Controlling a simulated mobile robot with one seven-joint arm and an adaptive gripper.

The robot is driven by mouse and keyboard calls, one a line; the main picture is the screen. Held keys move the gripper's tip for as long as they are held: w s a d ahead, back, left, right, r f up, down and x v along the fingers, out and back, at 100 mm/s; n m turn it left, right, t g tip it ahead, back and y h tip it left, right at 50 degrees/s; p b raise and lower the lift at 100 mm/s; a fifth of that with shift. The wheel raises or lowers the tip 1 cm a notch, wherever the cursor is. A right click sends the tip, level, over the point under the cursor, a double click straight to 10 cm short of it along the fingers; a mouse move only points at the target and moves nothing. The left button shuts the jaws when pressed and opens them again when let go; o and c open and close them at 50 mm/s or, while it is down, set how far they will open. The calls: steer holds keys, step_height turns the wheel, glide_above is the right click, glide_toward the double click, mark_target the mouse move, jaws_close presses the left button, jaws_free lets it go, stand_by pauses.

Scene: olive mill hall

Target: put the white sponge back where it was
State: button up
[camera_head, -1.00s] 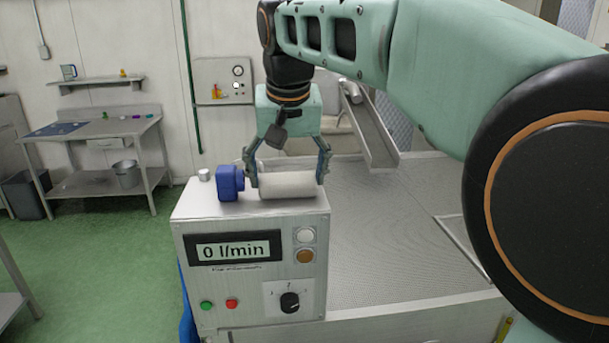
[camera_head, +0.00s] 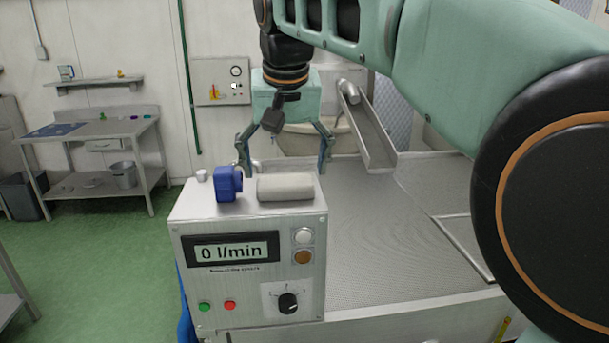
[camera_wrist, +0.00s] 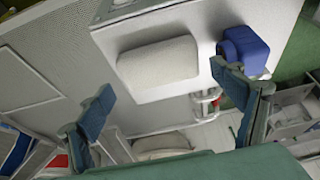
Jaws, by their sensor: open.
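The white sponge (camera_head: 286,187), a pale rounded block, lies on top of the grey control box (camera_head: 255,209), to the right of a blue object (camera_head: 228,184). It also shows in the wrist view (camera_wrist: 158,68), with the blue object (camera_wrist: 244,50) close by. My gripper (camera_head: 284,170) is open and empty. Its fingers are apart from the sponge, and in the head view they show behind and above it. In the wrist view the two fingers (camera_wrist: 168,90) are spread wide, with the sponge beyond their tips.
A small white cylinder (camera_head: 202,176) stands at the box's left edge. A perforated metal surface (camera_head: 375,250) extends right of the box, with a sloping chute (camera_head: 372,135) above it. A side table (camera_head: 95,128) with small objects stands at the left wall.

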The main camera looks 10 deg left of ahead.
steer(key=a+v, duration=0.1)
steer(key=v, duration=0.8)
steer(key=shift+d+p, duration=0.4)
steer(key=shift+d, duration=0.05)
